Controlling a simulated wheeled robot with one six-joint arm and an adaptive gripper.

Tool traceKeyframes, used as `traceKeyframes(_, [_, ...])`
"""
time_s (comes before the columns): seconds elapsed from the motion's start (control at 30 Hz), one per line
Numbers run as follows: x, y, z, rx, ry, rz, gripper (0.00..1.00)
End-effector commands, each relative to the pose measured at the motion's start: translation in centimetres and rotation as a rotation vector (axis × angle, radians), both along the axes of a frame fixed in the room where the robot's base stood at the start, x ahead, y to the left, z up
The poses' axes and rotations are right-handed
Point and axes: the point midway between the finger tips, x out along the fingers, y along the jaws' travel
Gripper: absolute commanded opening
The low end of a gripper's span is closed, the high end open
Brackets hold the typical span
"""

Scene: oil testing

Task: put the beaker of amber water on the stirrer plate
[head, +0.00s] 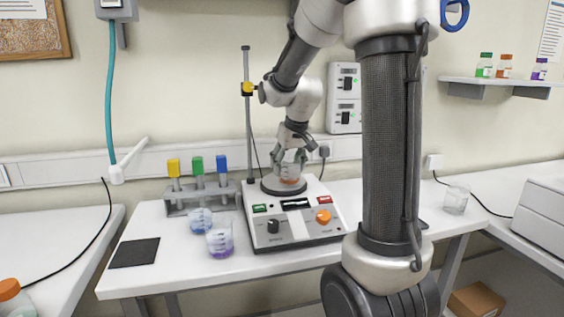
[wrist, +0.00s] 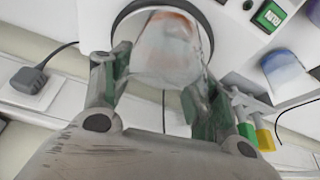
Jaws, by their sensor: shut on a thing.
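The beaker of amber water (head: 290,178) is a clear glass beaker with a little orange-amber liquid at its bottom. It is upright over the round dark stirrer plate (head: 270,187) of the white stirrer (head: 292,237). My gripper (head: 290,159) is shut on the beaker from above and behind. In the wrist view the beaker (wrist: 168,50) sits between the two fingers of my gripper (wrist: 160,80), with the plate's dark ring (wrist: 119,22) around it. I cannot tell whether the beaker's base touches the plate.
A beaker of purple liquid (head: 220,242) and a beaker of blue liquid (head: 200,221) stand left of the stirrer. A rack with coloured-cap tubes (head: 177,208) is behind them. A stand rod (head: 247,120) rises behind the plate. A black mat (head: 134,253) lies at the left.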

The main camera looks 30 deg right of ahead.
Motion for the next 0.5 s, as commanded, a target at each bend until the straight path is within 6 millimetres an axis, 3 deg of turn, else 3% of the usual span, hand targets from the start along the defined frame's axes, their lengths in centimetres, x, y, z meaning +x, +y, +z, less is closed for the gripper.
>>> traceKeyframes(0.3, [3.7, -0.5, 0.0, 0.000, 0.000, 0.000, 0.27])
traceKeyframes(0.5, [4.3, -0.5, -0.5, 0.000, -0.001, 0.000, 0.27])
